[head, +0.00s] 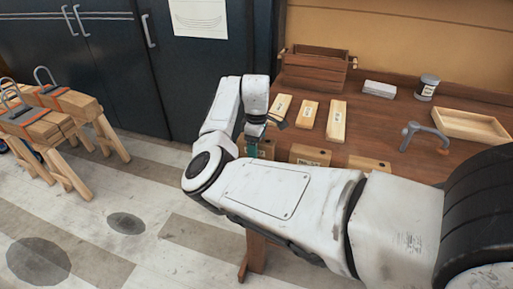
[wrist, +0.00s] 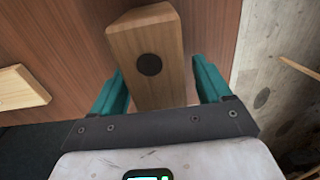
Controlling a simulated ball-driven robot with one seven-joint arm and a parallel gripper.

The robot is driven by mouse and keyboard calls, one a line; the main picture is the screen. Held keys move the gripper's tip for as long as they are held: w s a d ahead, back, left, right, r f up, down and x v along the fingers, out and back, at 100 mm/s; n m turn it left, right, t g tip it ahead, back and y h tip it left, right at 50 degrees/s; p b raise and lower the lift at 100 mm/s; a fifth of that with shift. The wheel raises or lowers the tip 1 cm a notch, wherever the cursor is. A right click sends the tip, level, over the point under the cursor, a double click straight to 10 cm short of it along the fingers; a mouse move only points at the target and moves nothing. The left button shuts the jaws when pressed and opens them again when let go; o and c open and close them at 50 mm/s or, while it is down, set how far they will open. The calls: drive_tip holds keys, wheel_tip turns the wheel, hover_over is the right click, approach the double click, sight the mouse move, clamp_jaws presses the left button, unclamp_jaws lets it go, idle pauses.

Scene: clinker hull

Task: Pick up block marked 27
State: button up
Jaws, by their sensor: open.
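Several pale wooden blocks lie on the workbench; their marks are too small to read, so I cannot tell which is 27. Three stand in a back row: a left block (head: 280,106), a middle block (head: 307,113) and a right block (head: 337,121). Nearer the front edge are a block by my gripper (head: 265,148), another block (head: 310,155) and one at right (head: 369,163). My gripper (wrist: 157,66) is open. In the wrist view, a block with a dark round spot (wrist: 128,38) lies between its teal fingers, with gaps at both sides.
The brown workbench (head: 395,118) also bears a wooden toolbox (head: 315,68), a grey-white block (head: 379,89), a tin (head: 426,87), a grey clamp-like tool (head: 424,133) and a shallow wooden tray (head: 470,126). Sawhorses (head: 60,130) stand at left. A second block (wrist: 20,95) shows in the wrist view.

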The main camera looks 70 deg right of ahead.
drive_tip(key=shift+c, duration=0.4)
drive_tip(key=c, duration=1.2)
